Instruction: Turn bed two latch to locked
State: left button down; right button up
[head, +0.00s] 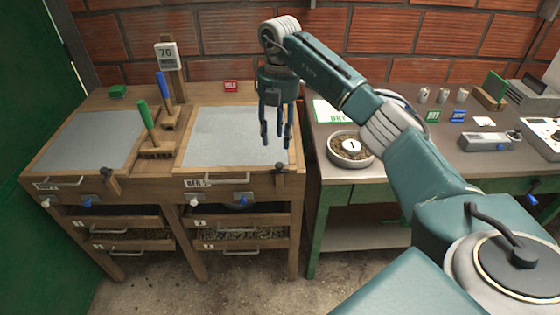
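Two wooden beds with grey mesh tops stand side by side; the right one (236,137) carries a small plate that seems to read BED 2 (197,183). A dark latch-like fitting (280,168) sits at its front right corner; its exact setting is too small to read. A metal plate with a blue knob (243,200) is on the same bed's front, and a white knob (194,201) is left of it. My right gripper (276,138) hangs fingers down in front of or over this bed's right side, open and empty, apart from the dark fitting. My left gripper is out of view.
The left bed (88,140) has a similar dark fitting (107,173). Green (147,117) and blue (162,88) handled brushes stand between the beds. Drawers with handles are below. A bench (333,177) at right holds a round bowl (351,163) and small items.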

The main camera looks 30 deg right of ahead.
aim_at(279, 164)
jog(key=f, duration=0.3)
jog(key=f+p, duration=0.1)
jog(key=f, duration=0.2)
jog(key=f+p, duration=0.1)
jog(key=f, duration=0.2)
jog(key=shift+d, duration=0.35)
jog(key=shift+f+p, duration=0.35)
jog(key=shift+f, duration=0.25)
grip_shut()
